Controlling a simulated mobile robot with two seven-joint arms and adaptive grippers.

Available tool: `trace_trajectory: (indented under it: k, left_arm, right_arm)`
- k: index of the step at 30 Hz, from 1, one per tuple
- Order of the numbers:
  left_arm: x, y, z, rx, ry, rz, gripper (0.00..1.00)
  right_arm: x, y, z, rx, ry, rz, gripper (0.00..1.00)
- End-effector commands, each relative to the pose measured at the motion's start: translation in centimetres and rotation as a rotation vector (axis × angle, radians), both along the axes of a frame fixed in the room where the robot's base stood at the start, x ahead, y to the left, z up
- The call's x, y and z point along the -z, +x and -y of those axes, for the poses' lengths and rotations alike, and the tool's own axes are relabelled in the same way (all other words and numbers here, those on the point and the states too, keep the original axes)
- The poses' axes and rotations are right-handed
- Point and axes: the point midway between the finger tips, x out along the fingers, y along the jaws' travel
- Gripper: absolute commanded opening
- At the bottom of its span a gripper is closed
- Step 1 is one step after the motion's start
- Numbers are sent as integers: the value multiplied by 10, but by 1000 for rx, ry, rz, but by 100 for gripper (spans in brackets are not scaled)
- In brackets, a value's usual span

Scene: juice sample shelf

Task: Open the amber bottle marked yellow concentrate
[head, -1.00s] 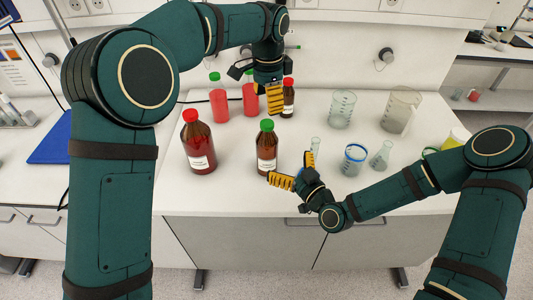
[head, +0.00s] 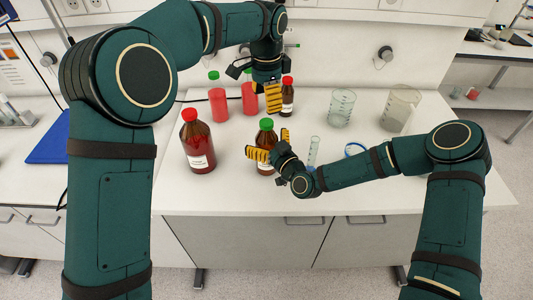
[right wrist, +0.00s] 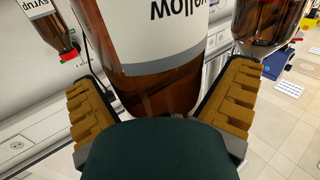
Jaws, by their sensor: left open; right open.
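The amber bottle with a green cap (head: 266,138) stands upright near the middle of the bench. In the right wrist view this bottle (right wrist: 160,75) fills the middle, and its white label reads "yellow" upside down; the rest of the label is cut off. My right gripper (head: 267,145) is open, with one finger on each side of the bottle; I cannot tell whether they touch it. My left gripper (head: 273,97) is open and empty, pointing down behind and above the bottle, by the small red-capped bottle.
A large amber bottle with a red cap (head: 198,145) stands to the left. Two red bottles, one of them here (head: 218,105), and a small red-capped amber bottle (head: 287,100) stand behind. Glass beakers (head: 341,108) and a test tube (head: 313,150) are at the right.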

Motion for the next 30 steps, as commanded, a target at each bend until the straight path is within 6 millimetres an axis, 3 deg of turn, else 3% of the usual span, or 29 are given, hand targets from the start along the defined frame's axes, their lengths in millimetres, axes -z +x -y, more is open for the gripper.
trace_trajectory:
  k: [1, 2, 7, 8, 11, 12, 20, 30]
  left_arm:
    - [0, 0, 0, 0, 0, 0, 70]
    - [0, 0, 0, 0, 0, 0, 70]
    - [0, 0, 0, 0, 0, 0, 70]
    - [0, 0, 0, 0, 0, 0, 70]
    - [0, 0, 0, 0, 0, 0, 70]
    - [0, 0, 0, 0, 0, 0, 70]
    - [0, 0, 0, 139, 0, 0, 70]
    - [0, 0, 0, 744, -1, -1, 70]
  right_arm:
    - [0, 0, 0, 0, 0, 0, 100]
    - [0, 0, 0, 0, 0, 0, 93]
    - [0, 0, 0, 0, 0, 0, 33]
    - [0, 0, 0, 0, 0, 0, 27]
    - [0, 0, 0, 0, 0, 0, 28]
    - [0, 0, 0, 0, 0, 0, 0]
    - [0, 0, 0, 0, -1, 1, 0]
    - [0, 0, 1, 0, -1, 1, 0]
